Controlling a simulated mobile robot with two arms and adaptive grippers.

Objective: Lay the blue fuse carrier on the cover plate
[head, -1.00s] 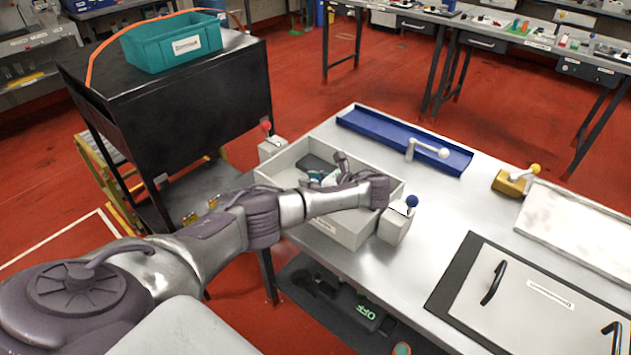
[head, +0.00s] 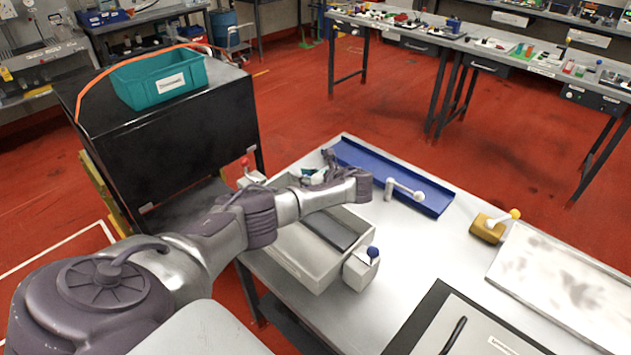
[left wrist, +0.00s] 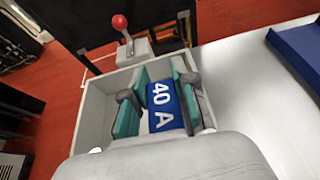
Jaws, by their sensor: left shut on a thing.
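My left gripper (head: 318,173) is shut on the blue fuse carrier (left wrist: 166,112), a blue block marked "40 A" that sits between the teal finger pads in the left wrist view. In the head view the gripper is above the far side of a grey tray (head: 292,262), and the carrier is mostly hidden there. A pale plate with a black handle and a label, apparently the cover plate (head: 468,322), lies on a dark base at the bottom right, partly cut off by the frame. My right gripper is not in view.
Levers with a blue knob (head: 372,252) and a red knob (head: 245,161) stand beside the tray. A dark flat block (head: 335,228) lies in it. A blue channel (head: 430,196), a yellow lever block (head: 488,228) and a whitish panel (head: 560,280) are on the bench. The bench middle is clear.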

